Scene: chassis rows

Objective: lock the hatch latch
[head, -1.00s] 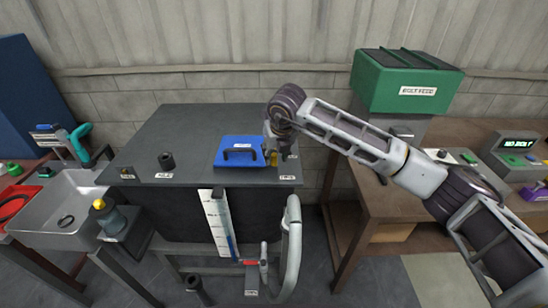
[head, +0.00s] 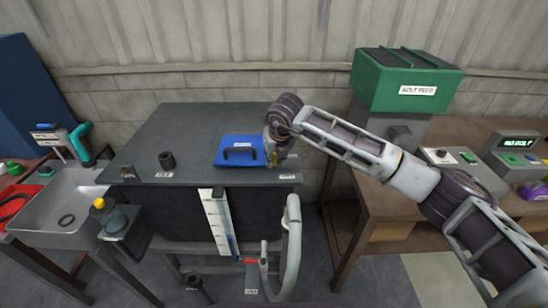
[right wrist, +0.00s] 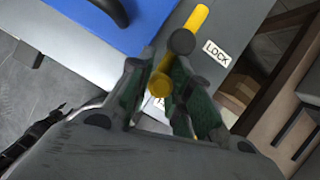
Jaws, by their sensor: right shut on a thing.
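The blue hatch (head: 240,151) with its dark handle lies closed-looking on the dark tank top. The yellow latch (right wrist: 163,82) is at the hatch's right side, with a dark round pivot (right wrist: 182,41). One yellow end points up past the pivot, beside a white LOCK label (right wrist: 216,53). My right gripper (right wrist: 160,92) is shut on the lower yellow end, between its green-padded fingers. In the head view my right gripper (head: 277,153) stands at the hatch's right edge and hides most of the latch. My left gripper is not in view.
A sink (head: 60,195) stands left. A gauge strip (head: 218,222) and a pale pipe (head: 291,245) are in front. A green bolt feed box (head: 408,80) stands back right.

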